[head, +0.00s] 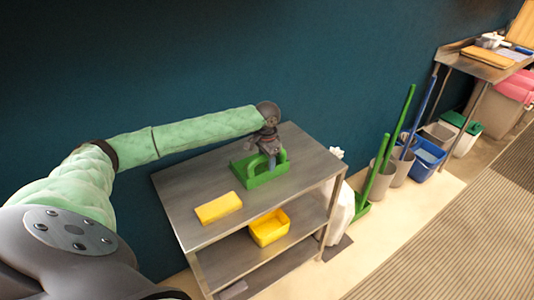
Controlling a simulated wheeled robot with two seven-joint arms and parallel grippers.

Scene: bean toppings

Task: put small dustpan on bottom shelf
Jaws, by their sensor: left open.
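The small dustpan (250,178) is green with a raised handle and sits on the top of a grey metal cart (185,183) in the head view. My left gripper (271,158) is open and right at the dustpan's handle, reaching down from above. The fingers partly cover the handle, and I cannot tell whether they touch it. The cart's lower shelf (222,258) holds a yellow bin and has bare surface to the bin's left. My right gripper is not in view.
A yellow block (218,207) lies on the cart top, and the yellow bin (268,228) stands below. A dark wall (210,60) runs behind the cart. Green-handled tools (381,160), buckets (428,158) and a metal table (487,67) stand to the right.

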